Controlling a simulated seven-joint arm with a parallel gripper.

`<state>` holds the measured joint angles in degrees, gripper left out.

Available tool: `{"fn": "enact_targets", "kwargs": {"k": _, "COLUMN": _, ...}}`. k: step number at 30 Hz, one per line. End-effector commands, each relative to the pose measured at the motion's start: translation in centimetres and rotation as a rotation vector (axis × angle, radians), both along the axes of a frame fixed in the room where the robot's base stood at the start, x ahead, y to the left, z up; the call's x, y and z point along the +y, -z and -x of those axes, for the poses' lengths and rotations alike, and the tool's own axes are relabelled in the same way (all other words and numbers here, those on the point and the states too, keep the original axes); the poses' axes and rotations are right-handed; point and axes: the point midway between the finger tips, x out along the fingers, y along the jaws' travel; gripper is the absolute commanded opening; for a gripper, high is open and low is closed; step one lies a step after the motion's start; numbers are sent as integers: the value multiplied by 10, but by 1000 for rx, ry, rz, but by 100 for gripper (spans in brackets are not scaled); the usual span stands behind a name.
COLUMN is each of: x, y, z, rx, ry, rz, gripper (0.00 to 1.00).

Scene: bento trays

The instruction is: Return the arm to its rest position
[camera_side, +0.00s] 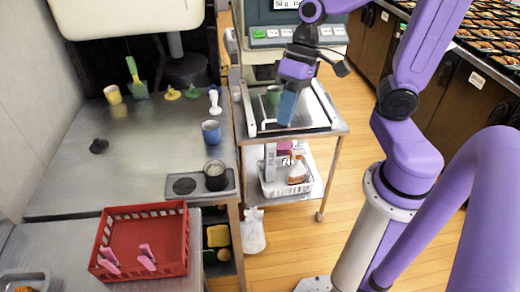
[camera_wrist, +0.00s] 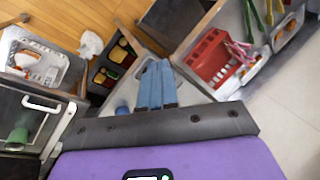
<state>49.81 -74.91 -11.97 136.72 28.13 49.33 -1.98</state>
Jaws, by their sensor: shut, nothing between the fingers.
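My gripper (camera_side: 286,120) has blue fingers pointing down in the side view. It hangs above the small metal cart (camera_side: 325,128), right of the steel counter. In the wrist view the two blue fingers (camera_wrist: 160,66) lie side by side, shut with nothing between them. My purple arm reaches in from the right and bends over the cart. A green cup (camera_side: 273,94) stands just left of the fingers on the cart, and a green item also shows at the left in the wrist view (camera_wrist: 17,138).
A blue cup (camera_side: 211,133), a dark cup (camera_side: 215,176) and small tools stand on the steel counter (camera_side: 150,150). A red basket (camera_side: 188,240) with pink tongs is at front left. A white bin (camera_side: 268,188) sits on the cart's lower shelf. Open floor lies right of the cart.

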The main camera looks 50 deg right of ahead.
Motion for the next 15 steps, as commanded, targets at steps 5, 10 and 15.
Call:
{"fn": "enact_targets", "kwargs": {"k": 5, "x": 6, "y": 11, "z": 47, "rx": -49, "ry": -327, "rz": 127, "gripper": 0}}
{"fn": "enact_targets", "kwargs": {"k": 10, "x": 1, "y": 19, "z": 80, "rx": -118, "ry": -618, "rz": 238, "gripper": 0}}
{"fn": "enact_targets", "kwargs": {"k": 15, "x": -4, "y": 24, "z": 97, "rx": -187, "ry": -822, "rz": 313, "gripper": 0}}
